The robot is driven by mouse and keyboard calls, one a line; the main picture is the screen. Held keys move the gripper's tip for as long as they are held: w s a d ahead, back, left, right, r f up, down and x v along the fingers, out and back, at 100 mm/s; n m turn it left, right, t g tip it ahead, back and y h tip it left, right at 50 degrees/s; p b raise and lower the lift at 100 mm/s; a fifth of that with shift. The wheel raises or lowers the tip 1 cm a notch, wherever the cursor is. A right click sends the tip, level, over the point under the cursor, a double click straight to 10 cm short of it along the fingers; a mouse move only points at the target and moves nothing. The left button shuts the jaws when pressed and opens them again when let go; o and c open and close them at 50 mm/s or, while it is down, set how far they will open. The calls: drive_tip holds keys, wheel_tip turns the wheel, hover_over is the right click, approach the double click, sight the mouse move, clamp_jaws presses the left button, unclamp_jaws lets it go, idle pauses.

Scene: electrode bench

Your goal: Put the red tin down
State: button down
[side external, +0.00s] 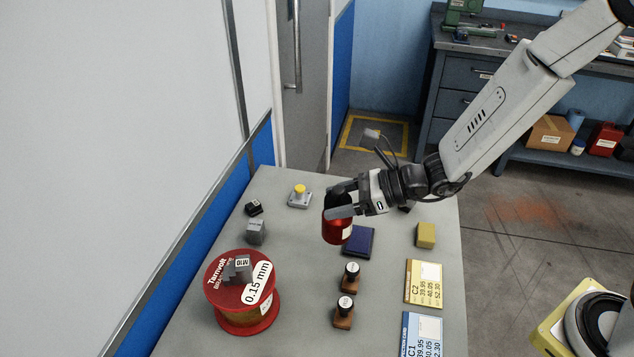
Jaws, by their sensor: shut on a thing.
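The red tin (336,229) is a small red cylinder with a pale label, near the middle of the table in the side external view. My gripper (335,203) is shut on the red tin near its top, with the fingers on either side of it. The tin looks upright. It appears to be above the table beside a dark blue pad (360,241), but whether its base touches anything is hard to tell. The fingers hide part of its top.
A red spool (217,300) with a grey block (238,270) on top stands front left. Two stamps (351,277) (343,311) stand in front of the tin. A yellow block (426,235) and cards (424,283) lie right. A yellow-button box (299,197) stands behind. Bare table (300,260) lies between spool and stamps.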

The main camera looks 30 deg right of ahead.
drive_tip(key=w+a+f, duration=0.2)
drive_tip(key=w+f, duration=0.4)
idle(0.3)
drive_tip(key=shift+w+a+f, duration=0.1)
drive_tip(key=shift+a+f, duration=0.05)
drive_tip(key=shift+w+f, duration=0.15)
drive_tip(key=shift+f, duration=1.55)
drive_tip(key=shift+f, duration=0.15)
unclamp_jaws()
